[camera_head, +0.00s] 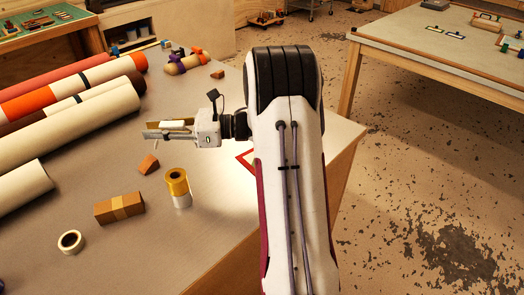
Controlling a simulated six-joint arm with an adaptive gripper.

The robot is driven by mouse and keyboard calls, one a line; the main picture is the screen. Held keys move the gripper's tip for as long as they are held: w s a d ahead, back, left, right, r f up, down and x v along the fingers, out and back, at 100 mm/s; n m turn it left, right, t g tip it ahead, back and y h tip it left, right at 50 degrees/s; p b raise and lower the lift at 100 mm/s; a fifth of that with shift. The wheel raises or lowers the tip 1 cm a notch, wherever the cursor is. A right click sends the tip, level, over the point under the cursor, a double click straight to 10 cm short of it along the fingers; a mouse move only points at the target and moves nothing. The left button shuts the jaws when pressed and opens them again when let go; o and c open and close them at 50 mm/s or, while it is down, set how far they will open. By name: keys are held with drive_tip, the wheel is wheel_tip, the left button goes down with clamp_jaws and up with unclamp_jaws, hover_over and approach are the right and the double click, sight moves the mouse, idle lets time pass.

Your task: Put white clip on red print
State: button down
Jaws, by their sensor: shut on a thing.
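My gripper (152,130) reaches out to the left from my arm, above the grey table (105,190). It is shut on a small pale thing that looks like the white clip (176,123), which shows between the fingers. The fingers hide part of it, and its exact shape is too small to tell. The red print (245,160) is a red outline on the table's right part, below and to the right of my gripper. My arm covers its right side.
Large rolls (75,125) lie along the table's left side. A yellow and white roll (177,187), a brown box (119,208), a small orange-brown block (149,164) and a tape ring (71,242) stand nearby. The table's right edge runs beyond the print.

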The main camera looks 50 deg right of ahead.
drive_tip(key=s+d+m+t+h, duration=0.2)
drive_tip(key=s+d, duration=0.3)
drive_tip(key=d, duration=0.7)
drive_tip(key=s+d+m+t+h, duration=0.2)
drive_tip(key=s+d+h, duration=0.2)
drive_tip(key=d, duration=0.8)
drive_tip(key=shift+s+r+m, duration=0.4)
drive_tip(key=shift+s+r, duration=0.05)
drive_tip(key=shift+s, duration=0.05)
drive_tip(key=shift+a+f, duration=0.1)
wheel_tip(320, 180, down, 6)
drive_tip(key=shift+f, duration=0.1)
drive_tip(key=shift+f, duration=1.8)
drive_tip(key=shift+f, duration=0.6)
